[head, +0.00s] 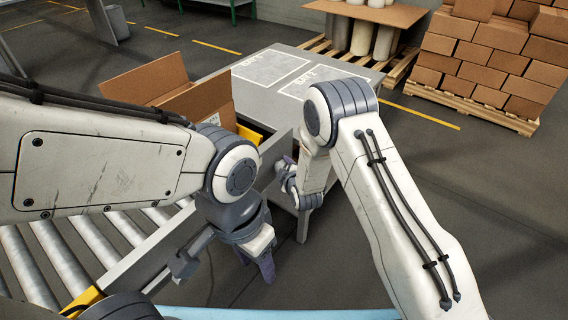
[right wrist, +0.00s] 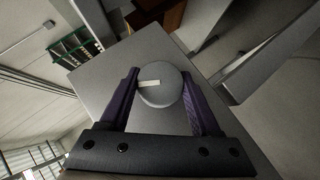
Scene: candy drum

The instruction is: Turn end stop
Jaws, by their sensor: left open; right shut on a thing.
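The round grey knob (right wrist: 163,88) with a white pointer bar sits on a grey panel in the right wrist view. My right gripper (right wrist: 160,80) is shut on it, with one purple finger at each side. The white bar points left in that view. In the head view my right gripper (head: 287,178) is at the side of the grey table end, and the knob is hidden there. My left gripper (head: 226,266) is open and empty, hanging lower beside the conveyor's side rail. A yellow part (head: 250,134) shows by the carton, partly hidden by my left arm.
An open cardboard box (head: 195,100) stands at the conveyor's far end. A roller conveyor (head: 90,245) runs at the left. The grey table (head: 270,68) has two outlined areas on its top. Stacked cartons (head: 490,60) stand on a pallet at back right. The floor at right is clear.

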